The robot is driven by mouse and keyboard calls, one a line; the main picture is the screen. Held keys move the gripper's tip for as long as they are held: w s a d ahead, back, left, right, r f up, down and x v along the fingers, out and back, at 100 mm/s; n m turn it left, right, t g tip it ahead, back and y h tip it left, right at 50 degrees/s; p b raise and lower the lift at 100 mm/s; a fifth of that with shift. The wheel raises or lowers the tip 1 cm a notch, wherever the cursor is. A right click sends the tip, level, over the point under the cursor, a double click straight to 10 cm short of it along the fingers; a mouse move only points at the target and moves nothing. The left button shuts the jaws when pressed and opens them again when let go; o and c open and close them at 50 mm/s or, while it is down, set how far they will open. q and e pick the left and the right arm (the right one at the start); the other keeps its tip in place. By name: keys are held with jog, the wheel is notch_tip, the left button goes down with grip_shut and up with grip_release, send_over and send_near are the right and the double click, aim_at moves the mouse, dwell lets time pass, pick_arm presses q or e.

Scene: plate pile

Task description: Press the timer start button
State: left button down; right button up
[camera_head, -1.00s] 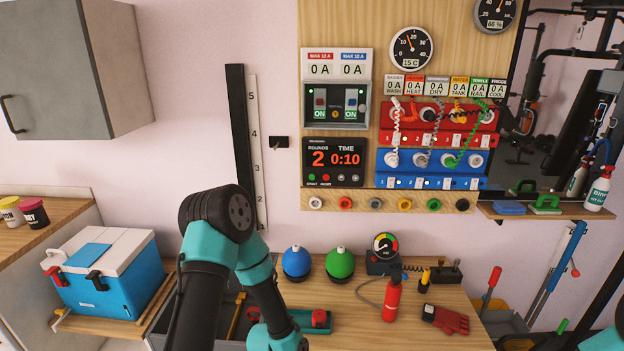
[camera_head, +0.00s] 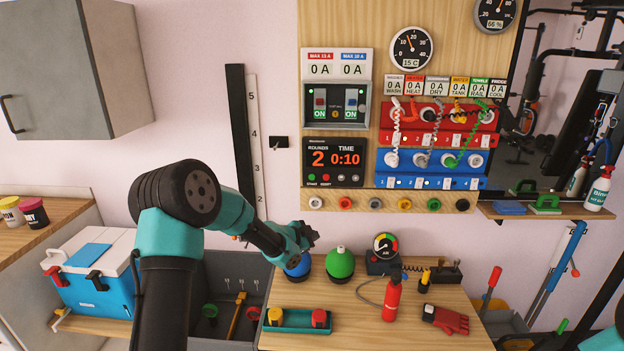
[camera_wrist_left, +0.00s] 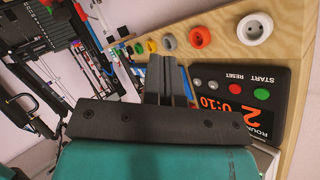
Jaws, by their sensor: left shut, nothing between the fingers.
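The timer (camera_head: 334,161) is a black box on the wooden wall panel, reading ROUNDS 2 and TIME 0:10 in the head view. Its green start button (camera_head: 312,177) sits at the lower left, with a red reset button (camera_head: 326,177) beside it. In the left wrist view the timer (camera_wrist_left: 218,98) appears rotated, with the green start button (camera_wrist_left: 262,94) near its edge. My left gripper (camera_head: 312,234) is below the timer, apart from it, in front of the blue dome. In the left wrist view its fingers (camera_wrist_left: 168,78) are shut and empty. My right gripper is not in view.
A row of coloured sockets (camera_head: 345,203) sticks out just under the timer. Below are a blue dome (camera_head: 298,268), a green dome (camera_head: 340,263), a red bottle (camera_head: 392,298) and a green tray (camera_head: 290,328) on the wooden table (camera_head: 350,339). A cooler (camera_head: 95,270) stands left.

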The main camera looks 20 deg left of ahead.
aim_at(312, 177)
pick_arm(q)
jog(key=w+a+r+m+t, duration=0.1)
jog(key=w+r+m, duration=0.1)
jog(key=r, duration=0.5)
jog(key=w+a+r+m+t+h, duration=0.1)
jog(key=w+r+m, duration=0.1)
jog(key=r, duration=0.4)
jog(key=shift+w+a+r+m, duration=0.15)
jog(key=shift+a+r+m, duration=0.2)
jog(key=shift+r+m, duration=0.05)
jog(key=shift+w+a, duration=0.5)
jog(key=shift+w, duration=0.9)
jog(key=shift+w+a, duration=0.45)
jog(key=shift+w, duration=0.9)
jog(key=shift+w+a, duration=0.5)
jog(key=shift+w, duration=0.9)
jog(key=shift+w, duration=0.1)
jog(key=shift+w+a, duration=0.1)
jog(key=shift+w, duration=0.2)
jog(key=shift+w+a, duration=0.15)
jog(key=shift+w, duration=0.2)
jog(key=shift+s, duration=0.15)
jog(key=shift+s+d, duration=0.3)
jog(key=shift+s, duration=0.3)
